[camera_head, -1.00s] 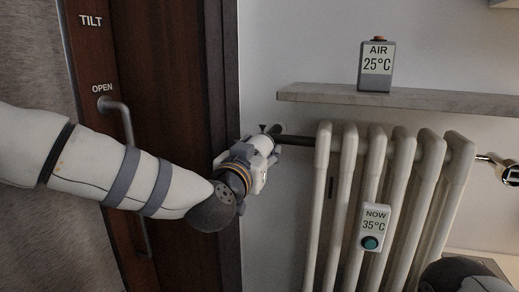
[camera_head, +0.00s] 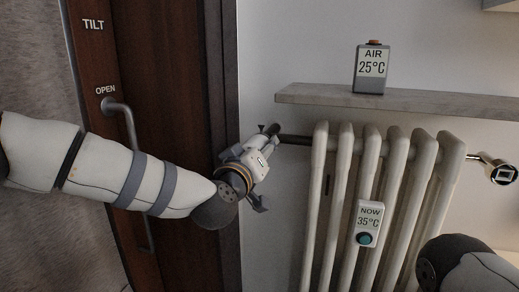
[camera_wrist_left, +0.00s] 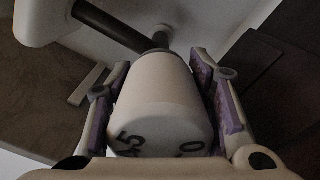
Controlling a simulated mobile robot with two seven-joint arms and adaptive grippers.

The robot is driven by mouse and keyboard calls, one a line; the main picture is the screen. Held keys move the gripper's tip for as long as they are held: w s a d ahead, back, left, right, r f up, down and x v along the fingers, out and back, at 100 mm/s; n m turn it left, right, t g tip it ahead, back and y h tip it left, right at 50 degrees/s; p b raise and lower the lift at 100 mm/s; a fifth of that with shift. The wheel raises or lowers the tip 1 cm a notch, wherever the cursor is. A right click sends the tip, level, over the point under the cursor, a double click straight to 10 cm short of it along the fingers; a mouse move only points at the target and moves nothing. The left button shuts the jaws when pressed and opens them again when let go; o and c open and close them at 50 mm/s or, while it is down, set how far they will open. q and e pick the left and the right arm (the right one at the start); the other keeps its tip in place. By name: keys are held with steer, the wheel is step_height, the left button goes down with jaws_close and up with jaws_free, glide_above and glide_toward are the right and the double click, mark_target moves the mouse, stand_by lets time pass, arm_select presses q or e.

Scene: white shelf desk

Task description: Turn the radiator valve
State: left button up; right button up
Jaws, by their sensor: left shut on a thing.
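The radiator valve is a pale, rounded knob (camera_wrist_left: 160,95) with dark digits at its near end; a 5 and a 0 are legible. It fills the middle of the left wrist view, in front of a dark pipe. My left gripper (camera_head: 261,148) is shut on it, one purple-padded finger on each side. In the head view the gripper hides most of the knob, at the left end of the pipe (camera_head: 296,139) into the white radiator (camera_head: 396,170). My right arm shows at the lower right; its gripper is out of view.
A white box (camera_head: 369,223) reading NOW 35°C, with a teal button, is on the radiator's front. A grey box (camera_head: 371,70) reading AIR 25°C stands on the shelf (camera_head: 400,98) above. A brown door frame with a handle (camera_head: 122,120) is behind my left arm.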

stand_by(0.5)
arm_select(q)
steer(key=o, duration=1.1)
steer(key=shift+o, duration=0.2)
steer(key=v, duration=1.2)
